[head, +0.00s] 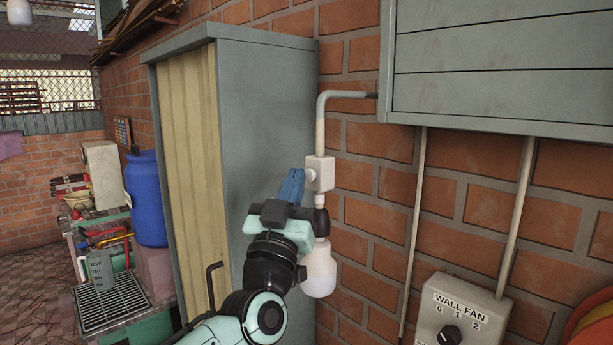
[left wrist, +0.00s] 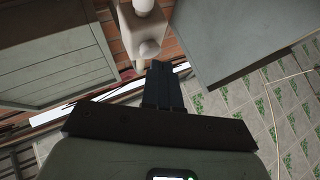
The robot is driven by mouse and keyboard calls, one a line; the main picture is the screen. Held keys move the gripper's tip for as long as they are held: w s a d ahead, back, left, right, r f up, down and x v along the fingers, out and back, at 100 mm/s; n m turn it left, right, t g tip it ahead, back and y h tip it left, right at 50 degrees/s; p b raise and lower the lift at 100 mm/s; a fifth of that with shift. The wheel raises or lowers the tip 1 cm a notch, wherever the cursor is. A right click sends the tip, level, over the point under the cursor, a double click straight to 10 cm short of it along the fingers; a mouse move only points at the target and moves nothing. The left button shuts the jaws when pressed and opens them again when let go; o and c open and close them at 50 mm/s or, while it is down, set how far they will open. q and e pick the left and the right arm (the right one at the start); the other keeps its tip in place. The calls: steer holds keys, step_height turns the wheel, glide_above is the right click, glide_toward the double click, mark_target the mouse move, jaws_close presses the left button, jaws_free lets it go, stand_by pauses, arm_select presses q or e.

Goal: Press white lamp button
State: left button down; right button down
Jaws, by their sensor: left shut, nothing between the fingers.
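The white lamp (head: 319,272) hangs below a small white switch box (head: 320,172) on the brick wall, fed by a grey conduit. A small round button (head: 310,175) shows on the box's left side. My left gripper (head: 292,182) is shut and empty, its blue fingers just left of the button. In the left wrist view, the shut fingertips (left wrist: 158,68) are close to the rounded button (left wrist: 149,48) on the box (left wrist: 142,25). I cannot tell whether they touch it. My left wrist partly covers the lamp's upper part. My right gripper is not in view.
A tall grey cabinet (head: 268,130) stands close behind my left arm. A grey slatted box (head: 500,70) is on the wall at upper right. A wall fan dial panel (head: 455,318) is at lower right. A blue barrel (head: 146,200) stands at the left.

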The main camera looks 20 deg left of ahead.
arm_select(q)
steer(key=shift+w, duration=0.15)
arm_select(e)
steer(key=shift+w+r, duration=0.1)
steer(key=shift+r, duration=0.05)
arm_select(q)
steer(key=shift+w+d, duration=0.15)
steer(key=shift+w, duration=0.15)
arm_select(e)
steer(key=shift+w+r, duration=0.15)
arm_select(q)
steer(key=shift+s, duration=0.1)
stand_by(0.3)
steer(key=shift+s, duration=0.4)
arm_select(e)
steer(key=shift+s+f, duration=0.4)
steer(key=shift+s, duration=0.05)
